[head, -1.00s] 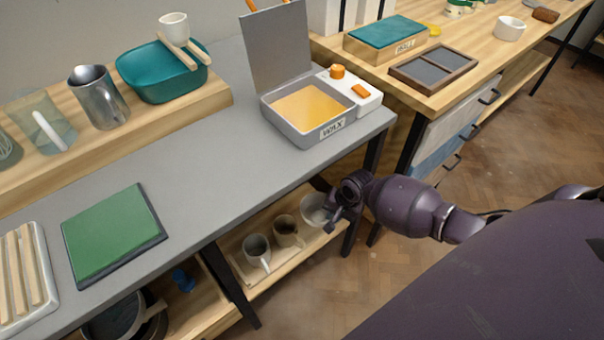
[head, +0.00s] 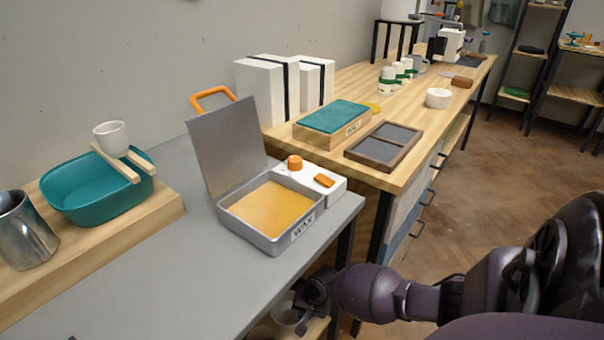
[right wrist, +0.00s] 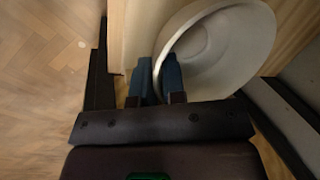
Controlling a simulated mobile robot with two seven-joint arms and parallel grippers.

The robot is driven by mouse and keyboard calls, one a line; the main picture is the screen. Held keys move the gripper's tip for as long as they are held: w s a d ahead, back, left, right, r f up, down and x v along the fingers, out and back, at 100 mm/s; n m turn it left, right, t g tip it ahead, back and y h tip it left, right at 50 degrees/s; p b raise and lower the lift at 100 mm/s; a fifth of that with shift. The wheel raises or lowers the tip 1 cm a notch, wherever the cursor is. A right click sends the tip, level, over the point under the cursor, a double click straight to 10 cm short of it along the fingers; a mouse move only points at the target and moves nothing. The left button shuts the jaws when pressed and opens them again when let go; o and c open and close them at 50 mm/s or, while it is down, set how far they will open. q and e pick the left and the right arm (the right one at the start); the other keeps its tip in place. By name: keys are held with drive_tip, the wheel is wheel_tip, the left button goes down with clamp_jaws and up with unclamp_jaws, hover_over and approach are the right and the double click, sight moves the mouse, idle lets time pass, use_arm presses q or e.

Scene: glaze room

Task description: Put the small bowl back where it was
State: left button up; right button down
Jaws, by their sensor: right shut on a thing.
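The small white bowl (head: 284,312) is low under the right end of the grey bench, at the lower shelf. My right gripper (head: 310,302) reaches in there past the bench's end. In the right wrist view the bowl (right wrist: 232,45) is large and its open side shows. The fingers (right wrist: 160,78) of my right gripper are shut on its left rim. I cannot tell whether the bowl rests on the shelf or hangs just above it. The bench edge and my gripper hide part of it in the head view. My left gripper is not in view.
The grey bench (head: 130,285) carries an open wax pan (head: 308,222) at its right end. A dark bench leg (head: 345,245) stands close to my right arm. A wooden table (head: 345,95) adjoins behind, with a white bowl (head: 438,97) on it. Open floor lies to the right.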

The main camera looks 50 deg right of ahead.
drive_tip(key=f, duration=0.2)
drive_tip(key=f+b, duration=0.1)
drive_tip(key=shift+s+f, duration=0.3)
drive_tip(key=shift+f, duration=0.1)
drive_tip(key=shift+w+f, duration=0.1)
drive_tip(key=shift+w, duration=0.05)
drive_tip(key=shift+w+r, duration=0.15)
drive_tip(key=shift+r, duration=0.1)
drive_tip(key=shift+f, duration=0.15)
drive_tip(key=c, duration=1.7)
unclamp_jaws()
drive_tip(key=shift+f, duration=0.1)
drive_tip(key=o, duration=0.5)
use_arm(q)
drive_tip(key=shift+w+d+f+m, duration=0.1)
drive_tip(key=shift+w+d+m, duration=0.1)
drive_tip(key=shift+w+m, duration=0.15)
